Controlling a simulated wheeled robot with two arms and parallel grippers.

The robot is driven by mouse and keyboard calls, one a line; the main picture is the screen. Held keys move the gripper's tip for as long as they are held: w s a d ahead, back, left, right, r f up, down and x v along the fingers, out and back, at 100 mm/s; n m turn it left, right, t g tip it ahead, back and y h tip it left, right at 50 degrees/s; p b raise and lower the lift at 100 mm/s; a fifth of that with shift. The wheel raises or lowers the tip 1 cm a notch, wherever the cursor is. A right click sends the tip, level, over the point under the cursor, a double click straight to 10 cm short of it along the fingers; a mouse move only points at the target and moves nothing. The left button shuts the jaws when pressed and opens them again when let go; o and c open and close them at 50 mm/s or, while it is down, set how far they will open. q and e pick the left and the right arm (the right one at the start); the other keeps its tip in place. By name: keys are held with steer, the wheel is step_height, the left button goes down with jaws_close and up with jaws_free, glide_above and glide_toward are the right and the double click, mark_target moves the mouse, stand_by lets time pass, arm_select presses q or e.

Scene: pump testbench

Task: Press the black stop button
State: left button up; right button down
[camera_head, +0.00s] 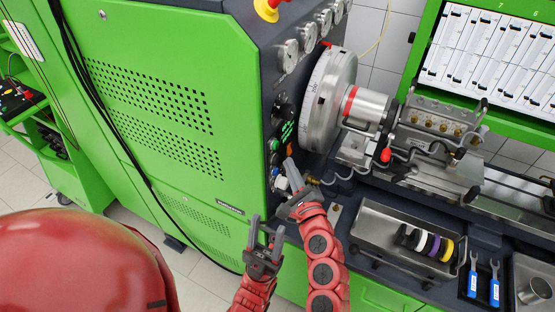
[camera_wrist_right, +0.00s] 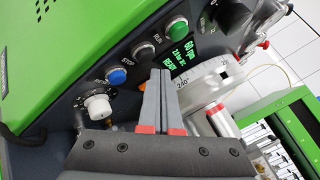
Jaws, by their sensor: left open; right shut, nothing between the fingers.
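The black stop button (camera_wrist_right: 143,50) sits in a row on the dark panel, between a green button (camera_wrist_right: 176,27) and a blue button (camera_wrist_right: 117,76); a STOP label is printed between it and the blue one. In the head view the button row is small, and the black one is hard to make out. My right gripper (camera_wrist_right: 161,73) is shut and empty, its tips close to the panel beside the row. I see no clear contact with the black button. It also shows in the head view (camera_head: 291,165). My left gripper (camera_head: 266,232) is open and empty, lower, before the green cabinet.
A white knob (camera_wrist_right: 98,106) stands out below the blue button. A green-lit display (camera_wrist_right: 185,55) and the graduated wheel (camera_wrist_right: 205,85) are close to the right fingers. A metal tray (camera_head: 375,225) with coloured rings is at the right. A red-yellow emergency knob (camera_head: 268,8) is on top.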

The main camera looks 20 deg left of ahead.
steer(key=d+b, duration=0.1)
steer(key=d, duration=0.3)
steer(key=shift+s+d, duration=0.1)
steer(key=shift+d, duration=0.3)
stand_by(0.4)
